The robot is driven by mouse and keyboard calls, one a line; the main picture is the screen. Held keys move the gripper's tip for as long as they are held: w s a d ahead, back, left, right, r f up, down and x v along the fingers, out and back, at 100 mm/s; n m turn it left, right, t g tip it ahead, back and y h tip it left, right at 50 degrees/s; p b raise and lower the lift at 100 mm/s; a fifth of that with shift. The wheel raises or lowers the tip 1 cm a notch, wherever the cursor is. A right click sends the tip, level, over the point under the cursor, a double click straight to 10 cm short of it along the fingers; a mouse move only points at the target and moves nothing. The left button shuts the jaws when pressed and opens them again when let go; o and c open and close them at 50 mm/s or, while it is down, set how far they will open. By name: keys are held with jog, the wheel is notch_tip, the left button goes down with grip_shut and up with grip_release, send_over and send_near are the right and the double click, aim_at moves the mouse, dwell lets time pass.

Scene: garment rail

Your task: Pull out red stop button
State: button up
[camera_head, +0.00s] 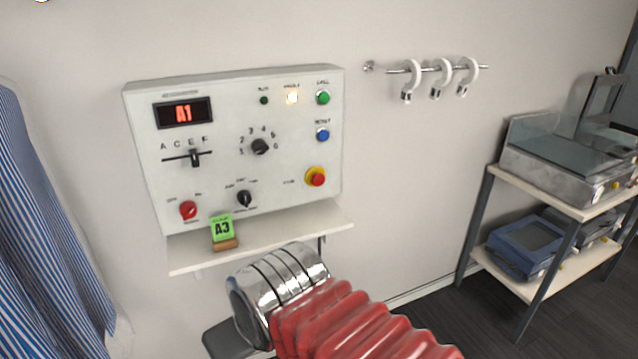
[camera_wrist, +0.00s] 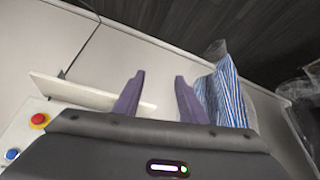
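The red stop button (camera_head: 318,179) sits on a yellow base at the lower right of the pale control panel (camera_head: 290,215). In the wrist view the red stop button (camera_wrist: 39,119) is at the left edge, beside my gripper's dark body. I cannot tell whether it is pressed in or out. My gripper (camera_wrist: 160,75) shows two purple fingers spread apart with nothing between them. It is not over the button; its fingers point past the shelf. In the head view my arm is below the panel, and the fingers cannot be made out.
A narrow shelf (camera_head: 290,233) under the panel holds a green A3 card (camera_head: 222,230). A blue button (camera_head: 322,134) and green button (camera_head: 323,98) are above the stop button. Striped cloth (camera_head: 45,240) hangs at left. A rack (camera_head: 546,206) stands at right.

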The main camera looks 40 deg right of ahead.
jog(key=o, duration=0.3)
jog(key=w+d+t+h, duration=0.1)
jog(key=w+d, duration=0.2)
jog(key=w, duration=0.1)
jog(key=w+d+r+m+t+h, duration=0.1)
jog(key=w+d, duration=0.2)
jog(key=d, duration=0.1)
jog(key=w+d+m, duration=0.1)
jog(key=w+d, duration=0.3)
jog(key=shift+w+d+r+t+h, duration=0.1)
jog(key=shift+w+r+t+h, duration=0.05)
jog(key=shift+w+t+h, duration=0.25)
jog(key=m+t+h, duration=0.1)
jog(key=t+h, duration=0.1)
jog(key=t, duration=0.7)
send_near(319, 180)
jog(key=v, duration=0.4)
jog(key=shift+s, duration=0.4)
jog(key=x, duration=1.3)
jog(key=shift+w, duration=0.4)
jog(key=shift+c, duration=0.2)
grip_shut()
